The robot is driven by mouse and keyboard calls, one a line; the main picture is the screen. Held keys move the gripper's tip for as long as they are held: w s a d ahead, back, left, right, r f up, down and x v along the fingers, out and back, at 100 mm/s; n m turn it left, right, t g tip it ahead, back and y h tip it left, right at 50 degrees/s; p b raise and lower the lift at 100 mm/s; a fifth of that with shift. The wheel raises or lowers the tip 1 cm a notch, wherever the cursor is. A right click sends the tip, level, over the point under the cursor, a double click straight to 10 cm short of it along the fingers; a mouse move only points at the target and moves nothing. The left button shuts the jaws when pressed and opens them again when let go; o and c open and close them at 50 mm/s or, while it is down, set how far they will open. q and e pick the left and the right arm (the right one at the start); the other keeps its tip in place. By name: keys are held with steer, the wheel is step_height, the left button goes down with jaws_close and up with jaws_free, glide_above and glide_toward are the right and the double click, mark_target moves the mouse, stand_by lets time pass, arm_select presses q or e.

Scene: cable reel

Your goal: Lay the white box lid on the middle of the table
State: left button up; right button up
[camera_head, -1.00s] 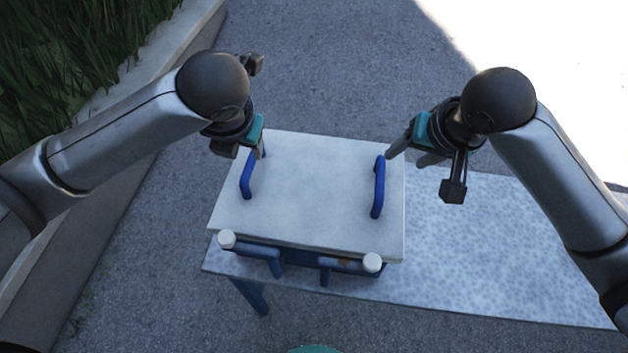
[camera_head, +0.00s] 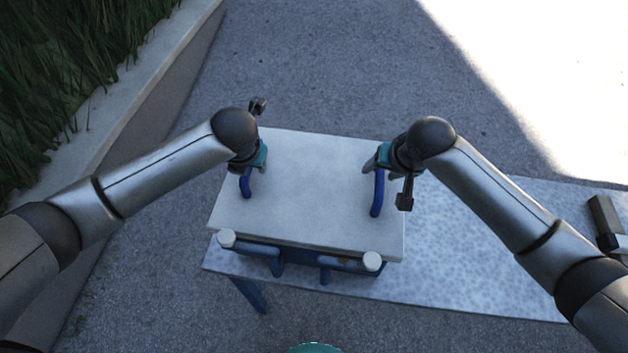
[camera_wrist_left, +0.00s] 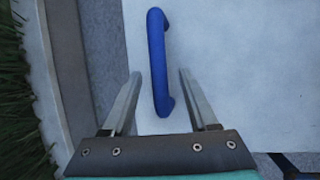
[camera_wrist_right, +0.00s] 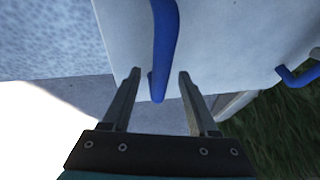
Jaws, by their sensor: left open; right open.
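The white box lid (camera_head: 308,200) lies flat on top of a blue box (camera_head: 300,257) at the left part of the table. It has a blue handle near each side, the left handle (camera_head: 245,184) and the right handle (camera_head: 377,195). My left gripper (camera_wrist_left: 158,90) is open, its fingers on either side of the left handle, as the left wrist view shows. My right gripper (camera_wrist_right: 157,88) is open, with the lower end of the right handle (camera_wrist_right: 164,40) between its fingers in the right wrist view. In the head view both wrists hide the far handle ends.
A dark object (camera_head: 606,222) shows at the table's right end. Two white-capped blue bars (camera_head: 345,264) stick out at the box's front. A kerb with grass (camera_head: 60,90) runs along the left.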

arm_select(q)
steer(key=shift+w+a+f, duration=0.15)
steer(key=shift+w+f, duration=0.15)
steer(key=shift+f, duration=0.35)
arm_select(e)
steer(key=shift+w+a+f, duration=0.1)
steer(key=shift+w+f, duration=0.15)
steer(key=shift+f, duration=0.4)
arm_select(q)
steer(key=shift+c, duration=0.3)
arm_select(e)
steer(key=shift+c, duration=0.3)
arm_select(q)
jaws_close()
arm_select(e)
jaws_close()
arm_select(q)
steer(key=shift+r, duration=0.1)
arm_select(e)
steer(key=shift+r, duration=0.1)
